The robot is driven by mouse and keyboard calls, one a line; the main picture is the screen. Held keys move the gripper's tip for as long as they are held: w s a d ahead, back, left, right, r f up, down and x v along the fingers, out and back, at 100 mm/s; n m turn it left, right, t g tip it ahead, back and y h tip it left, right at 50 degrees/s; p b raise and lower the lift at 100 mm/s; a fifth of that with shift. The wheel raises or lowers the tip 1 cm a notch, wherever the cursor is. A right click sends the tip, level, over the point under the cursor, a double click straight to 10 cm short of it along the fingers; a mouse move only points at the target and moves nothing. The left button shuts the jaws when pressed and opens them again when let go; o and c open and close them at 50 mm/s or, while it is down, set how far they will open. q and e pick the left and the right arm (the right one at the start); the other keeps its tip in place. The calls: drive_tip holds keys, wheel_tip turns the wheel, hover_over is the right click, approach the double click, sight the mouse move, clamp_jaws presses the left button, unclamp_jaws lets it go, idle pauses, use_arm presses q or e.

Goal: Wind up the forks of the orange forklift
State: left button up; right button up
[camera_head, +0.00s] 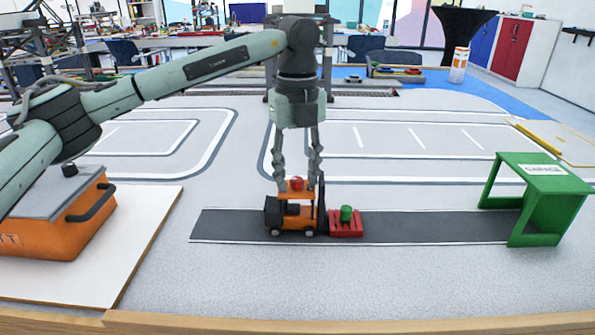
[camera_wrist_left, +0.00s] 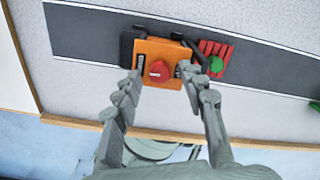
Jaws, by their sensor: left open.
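The orange forklift (camera_head: 296,215) stands on the dark road strip (camera_head: 420,228), its mast facing right. A red knob (camera_head: 297,184) sits on top of its roof; the knob also shows in the left wrist view (camera_wrist_left: 159,71). My left gripper (camera_head: 300,185) points straight down over the forklift, its open fingers on either side of the knob. In the left wrist view the left gripper (camera_wrist_left: 160,80) has clear space between each finger and the knob. The forks are hidden at the red pallet (camera_head: 346,224), which carries a green piece (camera_head: 346,214). My right gripper is not in view.
A green garage frame (camera_head: 540,197) stands over the right end of the strip. An orange case (camera_head: 65,225) lies on a white board (camera_head: 120,260) at the left. A wooden edge (camera_head: 300,323) borders the table's front. The strip between pallet and garage is clear.

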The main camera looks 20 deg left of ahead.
use_arm(q)
drive_tip(key=shift+f, duration=0.1)
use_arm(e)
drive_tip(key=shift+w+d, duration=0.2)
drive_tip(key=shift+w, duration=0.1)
use_arm(q)
clamp_jaws()
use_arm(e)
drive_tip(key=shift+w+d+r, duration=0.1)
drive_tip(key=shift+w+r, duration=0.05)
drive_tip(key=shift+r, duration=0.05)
